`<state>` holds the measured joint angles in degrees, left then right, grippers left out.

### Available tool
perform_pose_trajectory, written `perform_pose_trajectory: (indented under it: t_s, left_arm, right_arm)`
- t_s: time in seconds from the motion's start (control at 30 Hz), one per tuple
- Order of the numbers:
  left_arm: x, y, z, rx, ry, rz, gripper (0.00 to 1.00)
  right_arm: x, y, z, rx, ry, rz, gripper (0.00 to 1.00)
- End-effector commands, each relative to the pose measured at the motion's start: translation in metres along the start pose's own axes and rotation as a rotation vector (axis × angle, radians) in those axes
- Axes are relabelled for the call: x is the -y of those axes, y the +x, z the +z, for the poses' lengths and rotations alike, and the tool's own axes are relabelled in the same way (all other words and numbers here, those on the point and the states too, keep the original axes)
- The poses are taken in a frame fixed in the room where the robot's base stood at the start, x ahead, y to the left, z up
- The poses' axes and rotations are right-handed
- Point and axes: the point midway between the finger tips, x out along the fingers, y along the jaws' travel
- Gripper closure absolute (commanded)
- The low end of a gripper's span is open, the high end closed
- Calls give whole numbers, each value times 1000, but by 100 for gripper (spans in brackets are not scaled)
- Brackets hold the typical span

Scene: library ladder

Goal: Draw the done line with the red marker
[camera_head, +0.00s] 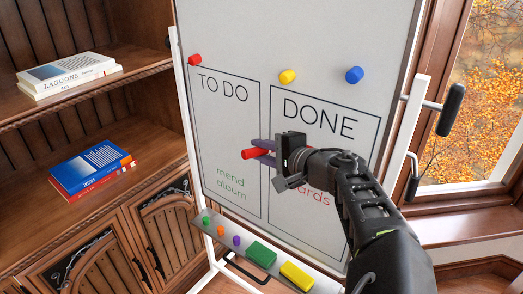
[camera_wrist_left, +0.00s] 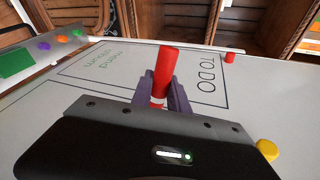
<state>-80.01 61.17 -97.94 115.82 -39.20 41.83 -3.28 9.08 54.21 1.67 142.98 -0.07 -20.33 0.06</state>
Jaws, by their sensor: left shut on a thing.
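My left gripper (camera_head: 262,152) is in front of the whiteboard (camera_head: 240,50), near the left edge of the DONE box (camera_head: 320,112). Its purple fingers are shut on the red marker (camera_head: 251,154). In the left wrist view the marker (camera_wrist_left: 166,70) stands up between the fingers (camera_wrist_left: 162,97), with a white band low on it. I cannot tell whether the marker touches the board. Red writing (camera_head: 315,196) ending in "ards" shows low in the DONE box, partly hidden by the gripper. The TO DO box (camera_head: 225,105) holds green words, "mend album" (camera_head: 231,183). My right gripper is not in view.
Red (camera_head: 194,60), yellow (camera_head: 288,76) and blue (camera_head: 354,75) magnets sit on the board. The tray (camera_head: 232,243) below holds small coloured pieces, a green block (camera_head: 262,254) and a yellow block (camera_head: 297,275). A bookcase (camera_head: 95,110) stands left, a window (camera_head: 480,110) right.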

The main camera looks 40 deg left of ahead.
Motion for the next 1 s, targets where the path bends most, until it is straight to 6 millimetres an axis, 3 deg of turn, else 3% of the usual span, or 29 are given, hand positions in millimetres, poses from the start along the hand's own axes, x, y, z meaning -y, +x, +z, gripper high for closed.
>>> perform_pose_trajectory:
  t_s: [1.0]
  left_arm:
    - [5, 4, -17, 0, 0, 0, 100]
  right_arm:
    - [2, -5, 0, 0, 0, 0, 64]
